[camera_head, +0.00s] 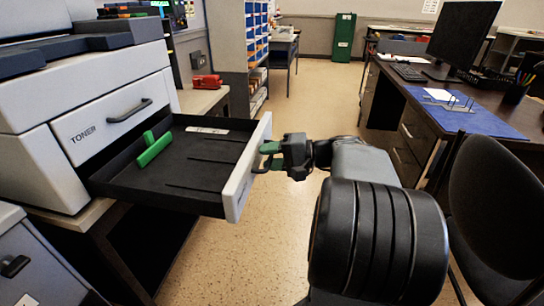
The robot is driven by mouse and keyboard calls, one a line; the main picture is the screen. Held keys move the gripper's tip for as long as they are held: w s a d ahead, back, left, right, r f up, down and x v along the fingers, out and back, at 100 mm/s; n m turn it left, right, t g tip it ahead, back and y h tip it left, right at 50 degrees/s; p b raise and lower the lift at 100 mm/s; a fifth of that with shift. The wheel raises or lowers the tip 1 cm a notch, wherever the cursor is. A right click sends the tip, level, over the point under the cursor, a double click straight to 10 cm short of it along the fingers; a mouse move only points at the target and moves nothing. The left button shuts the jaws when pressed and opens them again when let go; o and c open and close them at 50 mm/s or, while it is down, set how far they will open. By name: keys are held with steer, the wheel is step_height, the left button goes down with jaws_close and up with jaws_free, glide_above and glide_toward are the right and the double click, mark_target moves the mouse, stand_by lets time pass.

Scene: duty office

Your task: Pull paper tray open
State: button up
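The paper tray (205,180) is a black shallow drawer with a pale grey front panel (240,186). It stands far out of the white printer (85,90), below the front marked TONER. A green piece (153,150) lies inside the tray near its left side. My gripper (268,155), with green fingertips, is at the outer face of the front panel and appears closed around the tray's dark handle (259,170). The fingers partly hide the handle.
A desk (460,110) with a monitor, keyboard and blue mat stands right. A dark chair (495,210) stands at right front, near my arm. A red object (207,81) lies on the table beyond the printer. Speckled floor (310,95) is clear ahead.

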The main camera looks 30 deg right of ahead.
steer(key=p+v, duration=0.4)
steer(key=v, duration=1)
steer(key=shift+a, duration=0.15)
steer(key=w+a+r+n+g+h+p, duration=0.1)
steer(key=a+r+g+h+p, duration=0.1)
steer(key=a+r+g+p, duration=0.4)
steer(key=a+r+n+g+h+p, duration=0.1)
steer(key=a+r+g+h+p, duration=0.1)
steer(key=a+p, duration=0.7)
steer(key=s+a+r+n+h+p, duration=0.1)
steer(key=a+r+n+h+p, duration=0.2)
steer(key=r+p, duration=0.2)
steer(key=s+a+r+n+t+h+p, duration=0.1)
steer(key=a+r+n+h+p, duration=0.2)
steer(key=r+p, duration=0.3)
steer(key=h+p, duration=0.1)
steer(key=p, duration=0.4)
steer(key=shift+a+r+n+h, duration=0.2)
steer(key=shift+a+n+h, duration=0.1)
steer(key=shift+a, duration=0.05)
steer(key=shift+s+f, duration=0.1)
steer(key=shift+f, duration=0.05)
